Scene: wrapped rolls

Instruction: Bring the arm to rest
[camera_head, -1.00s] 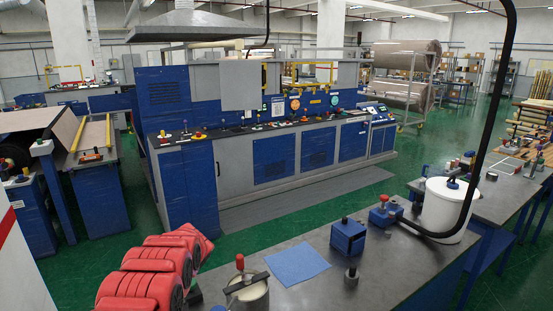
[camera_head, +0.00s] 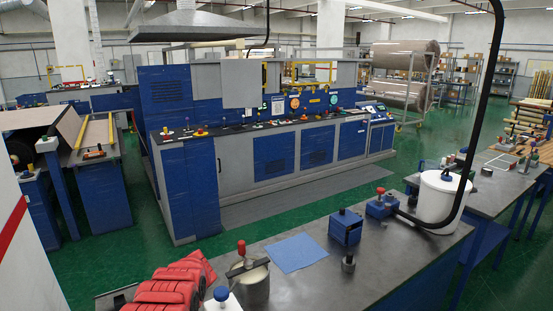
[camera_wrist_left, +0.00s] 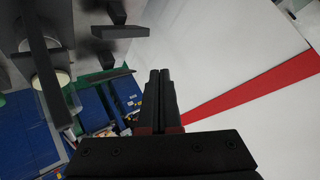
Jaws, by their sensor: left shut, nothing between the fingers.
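My left gripper (camera_wrist_left: 160,100) shows in the left wrist view with its two dark fingers side by side, shut and empty. A pale panel with a red stripe fills the view to the right of the fingers. I cannot make out the left fingertips in the head view. My right gripper is in neither view.
A white panel with a red stripe (camera_head: 12,228) stands at the left. Green floor (camera_head: 310,205) lies open beyond the table.

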